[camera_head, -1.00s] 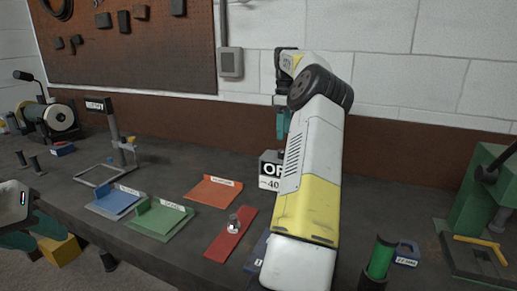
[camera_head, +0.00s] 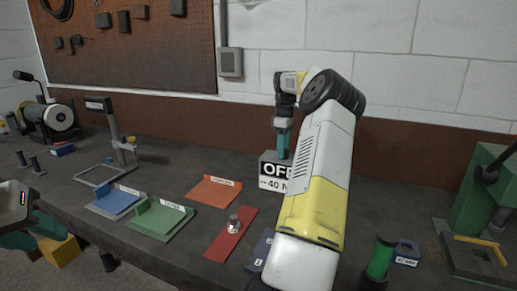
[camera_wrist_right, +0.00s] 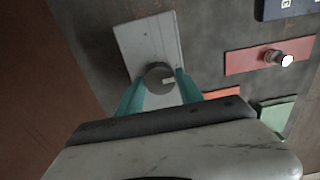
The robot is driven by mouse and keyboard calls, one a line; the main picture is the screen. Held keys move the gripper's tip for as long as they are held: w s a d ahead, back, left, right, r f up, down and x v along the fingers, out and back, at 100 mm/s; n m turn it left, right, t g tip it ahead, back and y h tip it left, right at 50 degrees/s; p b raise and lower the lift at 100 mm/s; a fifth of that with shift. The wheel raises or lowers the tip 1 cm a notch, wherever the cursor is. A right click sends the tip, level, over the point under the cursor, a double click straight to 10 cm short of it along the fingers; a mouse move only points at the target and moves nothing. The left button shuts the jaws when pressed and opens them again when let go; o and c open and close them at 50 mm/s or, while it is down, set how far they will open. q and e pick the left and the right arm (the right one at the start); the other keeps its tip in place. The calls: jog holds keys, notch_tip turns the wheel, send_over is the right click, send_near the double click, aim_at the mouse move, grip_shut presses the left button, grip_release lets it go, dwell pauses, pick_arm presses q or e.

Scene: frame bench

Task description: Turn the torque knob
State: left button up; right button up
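The torque knob (camera_wrist_right: 158,77) is a round dark grey knob with a pale pointer mark, on top of a grey box (camera_wrist_right: 135,40) in the right wrist view. In the head view the box (camera_head: 272,185) shows a sign reading "OFF" and "40 N"; the knob is hidden there. My right gripper (camera_wrist_right: 160,80) points down over the box, its teal fingers apart on either side of the knob; firm contact cannot be seen. In the head view it (camera_head: 282,150) is just above the box. My left gripper (camera_head: 36,232) is at the lower left edge, open and empty.
A red plate (camera_head: 228,238) with a shiny fitting (camera_head: 233,222), an orange tray (camera_head: 214,191), a green tray (camera_head: 165,222) and a blue tray (camera_head: 115,205) lie left of the box. A green handle (camera_head: 381,260) and a green press (camera_head: 480,210) stand at right.

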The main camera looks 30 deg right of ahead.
grip_shut()
jog(key=shift+m, duration=0.5)
jog(key=m, duration=0.4)
jog(key=shift+m, duration=0.3)
jog(key=m, duration=0.5)
jog(key=shift+m, duration=0.3)
jog(key=m, duration=1.2)
jog(key=shift+d+m, duration=0.1)
jog(key=shift+m, duration=0.3)
